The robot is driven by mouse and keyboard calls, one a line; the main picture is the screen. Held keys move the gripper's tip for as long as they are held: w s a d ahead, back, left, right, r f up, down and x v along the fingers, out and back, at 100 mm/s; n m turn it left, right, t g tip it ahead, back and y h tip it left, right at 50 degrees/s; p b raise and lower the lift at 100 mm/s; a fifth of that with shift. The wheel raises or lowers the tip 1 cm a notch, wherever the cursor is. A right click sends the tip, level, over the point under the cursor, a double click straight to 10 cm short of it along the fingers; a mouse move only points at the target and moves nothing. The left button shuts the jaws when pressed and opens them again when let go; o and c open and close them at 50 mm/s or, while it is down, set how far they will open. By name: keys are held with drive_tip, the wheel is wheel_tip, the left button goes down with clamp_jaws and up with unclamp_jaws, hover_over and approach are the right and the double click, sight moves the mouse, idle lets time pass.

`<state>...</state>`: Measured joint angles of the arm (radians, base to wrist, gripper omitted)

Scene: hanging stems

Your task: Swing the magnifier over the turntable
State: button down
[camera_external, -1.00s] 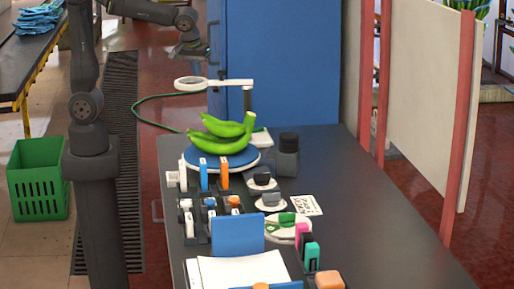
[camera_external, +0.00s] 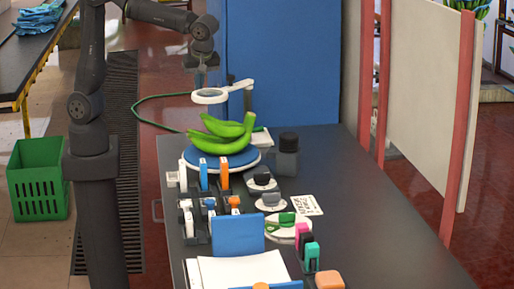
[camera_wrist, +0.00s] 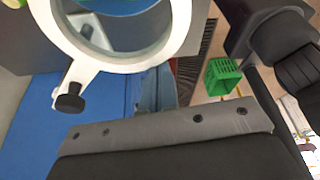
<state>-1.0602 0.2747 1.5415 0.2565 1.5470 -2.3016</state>
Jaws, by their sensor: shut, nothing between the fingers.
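The magnifier is a white ring (camera_external: 210,96) on a white jointed arm (camera_external: 240,86), carried by a post behind the turntable. In the external view the ring appears just above the back of the bananas. The blue round turntable (camera_external: 215,165) bears a bunch of green bananas (camera_external: 224,138). My gripper (camera_external: 199,82) is shut and empty, pointing down close beside the ring's far left side; whether they touch is unclear. In the wrist view the ring (camera_wrist: 178,42) fills the top, with a black knob (camera_wrist: 70,102) on its rim.
A dark bottle (camera_external: 287,157) stands right of the turntable. Orange and blue clips (camera_external: 224,176) stand at its front edge. A tall blue cabinet (camera_external: 280,60) rises behind. The dark table's right side (camera_external: 370,200) is clear. A green crate (camera_external: 38,180) is on the floor.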

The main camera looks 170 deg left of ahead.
drive_tip(key=shift+w+a, duration=0.3)
drive_tip(key=shift+w, duration=0.25)
drive_tip(key=shift+w+a, duration=0.3)
drive_tip(key=shift+w, duration=0.25)
drive_tip(key=shift+s+d, duration=0.25)
drive_tip(key=shift+s, duration=0.3)
wheel_tip(320, 180, up, 9)
drive_tip(key=shift+w+r, duration=0.2)
drive_tip(key=shift+w, duration=0.05)
drive_tip(key=shift+f, duration=0.1)
